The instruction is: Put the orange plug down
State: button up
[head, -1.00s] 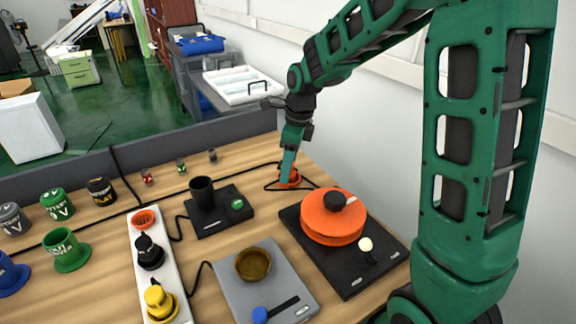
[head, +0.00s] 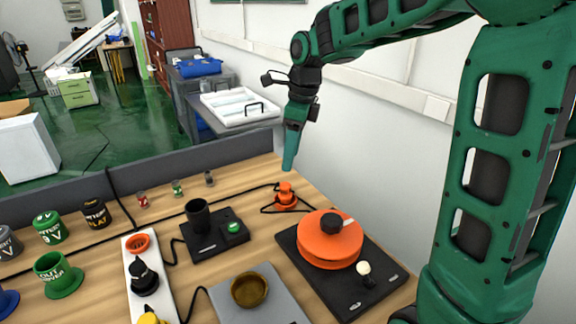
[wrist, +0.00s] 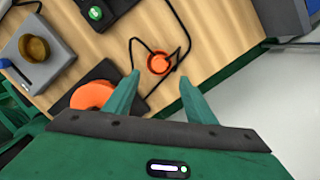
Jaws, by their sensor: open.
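The orange plug (head: 285,194) stands on the wooden table near its right back edge, with its black cord lying around it. In the wrist view the plug (wrist: 159,63) sits beyond and between the fingertips, apart from them. My gripper (head: 289,165) is open and empty, above the plug in the head view. In the wrist view both fingers of my gripper (wrist: 160,80) are spread wide with nothing between them.
A black device with an orange disc (head: 330,238) stands in front of the plug. A black unit with a dark cup (head: 198,218) is to its left. A white power strip (head: 140,270) with an orange socket (head: 138,243) lies further left. A white wall borders the right.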

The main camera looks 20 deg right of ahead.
jog(key=s+d+f+n+h, duration=0.1)
jog(key=s+d+n, duration=0.8)
jog(key=s+d, duration=0.45)
jog(key=s+d+f+n, duration=0.1)
jog(key=s+n, duration=0.3)
jog(key=s, duration=0.5)
jog(key=s+d+f+n+g, duration=0.1)
jog(key=s+f+n, duration=0.3)
jog(key=s, duration=0.5)
jog(key=shift+d+n, duration=0.3)
jog(key=shift+n, duration=0.4)
jog(key=shift+w+f+h, duration=0.3)
jog(key=shift+w+f, duration=0.05)
jog(key=shift+w, duration=0.4)
jog(key=shift+s+r, duration=0.1)
jog(key=shift+s, duration=0.05)
jog(key=c, duration=0.5)
jog(key=shift+d, duration=0.1)
